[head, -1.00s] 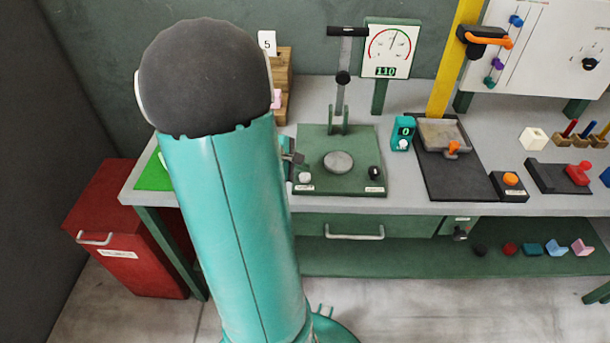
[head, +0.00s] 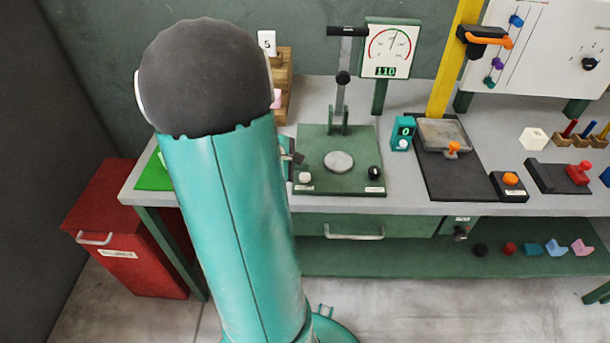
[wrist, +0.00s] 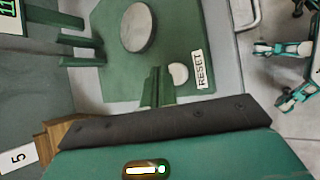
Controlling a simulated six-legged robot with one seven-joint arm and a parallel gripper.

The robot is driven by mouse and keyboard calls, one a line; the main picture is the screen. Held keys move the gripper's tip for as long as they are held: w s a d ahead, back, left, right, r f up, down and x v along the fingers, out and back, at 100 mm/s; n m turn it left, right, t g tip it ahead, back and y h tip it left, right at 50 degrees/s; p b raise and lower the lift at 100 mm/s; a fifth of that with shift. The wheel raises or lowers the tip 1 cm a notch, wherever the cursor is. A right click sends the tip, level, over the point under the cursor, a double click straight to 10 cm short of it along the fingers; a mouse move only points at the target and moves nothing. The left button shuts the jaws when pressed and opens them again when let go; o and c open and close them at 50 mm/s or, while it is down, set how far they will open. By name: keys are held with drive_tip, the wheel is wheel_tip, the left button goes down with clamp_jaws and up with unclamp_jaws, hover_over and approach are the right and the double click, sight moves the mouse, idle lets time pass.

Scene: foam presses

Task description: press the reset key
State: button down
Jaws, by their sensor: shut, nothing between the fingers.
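The reset key is a small pale round button (head: 305,177) at the front left corner of the green press base (head: 325,182). In the wrist view the pale key (wrist: 180,74) sits beside a white label reading RESET (wrist: 199,70). My gripper (wrist: 157,72) is shut and empty, its two fingers together just left of the key in that view. The fingertips appear apart from the key; their height over the base is hard to judge. In the head view my gripper (head: 298,158) shows only in part, behind and slightly left of the key; my arm hides the rest.
A round grey plate (head: 339,162) lies mid-base, with a black knob (head: 374,172) at front right and the lever post (head: 342,85) behind. A gauge (head: 389,48) reads 110. A teal counter (head: 403,133) showing 0 stands to the right. A wooden rack (head: 284,85) stands behind my arm.

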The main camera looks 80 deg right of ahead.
sight(301, 177)
drive_tip(key=shift+f, duration=0.1)
idle(0.3)
drive_tip(key=shift+f, duration=0.35)
drive_tip(key=shift+f, duration=0.5)
idle(0.7)
drive_tip(key=shift+r, duration=0.95)
drive_tip(key=shift+r, duration=2.5)
